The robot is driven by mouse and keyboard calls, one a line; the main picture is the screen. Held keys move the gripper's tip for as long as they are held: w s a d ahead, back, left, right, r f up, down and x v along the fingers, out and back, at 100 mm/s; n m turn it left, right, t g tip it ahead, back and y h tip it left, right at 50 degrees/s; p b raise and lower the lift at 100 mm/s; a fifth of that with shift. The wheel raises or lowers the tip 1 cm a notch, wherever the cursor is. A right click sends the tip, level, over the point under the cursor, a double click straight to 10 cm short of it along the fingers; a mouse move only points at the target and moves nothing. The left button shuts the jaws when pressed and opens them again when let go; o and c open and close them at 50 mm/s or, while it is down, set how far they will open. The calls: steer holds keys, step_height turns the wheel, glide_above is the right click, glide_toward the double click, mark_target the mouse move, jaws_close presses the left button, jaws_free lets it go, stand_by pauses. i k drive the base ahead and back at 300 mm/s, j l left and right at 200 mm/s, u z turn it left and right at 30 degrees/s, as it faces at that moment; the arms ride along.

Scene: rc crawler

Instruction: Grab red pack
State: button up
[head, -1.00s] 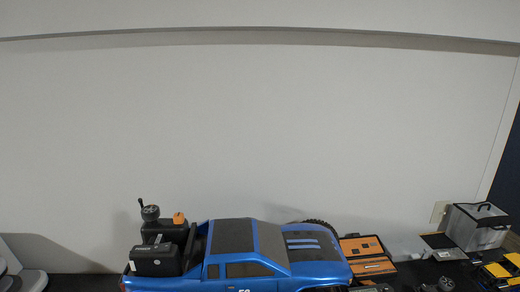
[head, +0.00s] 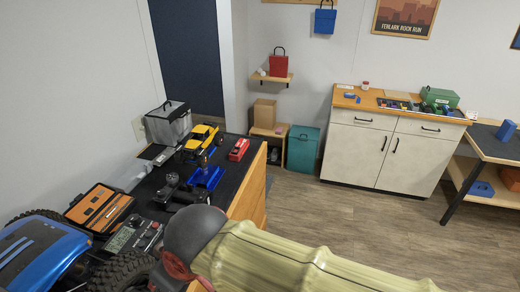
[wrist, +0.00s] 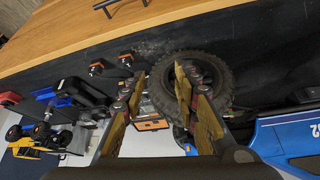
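A small red object (head: 239,150) lies on the black bench top, near its right end, in the head view; I cannot tell if it is a pack or a toy car. Part of a red thing also shows at the left edge of the wrist view (wrist: 9,99). A larger red bag-like box (head: 278,65) with a dark handle stands on the wall shelf. My gripper (wrist: 155,82) is open, with nothing between its fingers, above the bench near a black tyre (wrist: 190,82). My gripper does not show clearly in the head view.
The floor (head: 330,215) on the right is free. A white cabinet (head: 375,155) stands behind it.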

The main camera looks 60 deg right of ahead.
mark_target(237, 152)
steer(key=z, duration=1.55)
steer(key=i+l+z, duration=0.3)
steer(key=i+l, duration=0.1)
steer(key=l, duration=0.05)
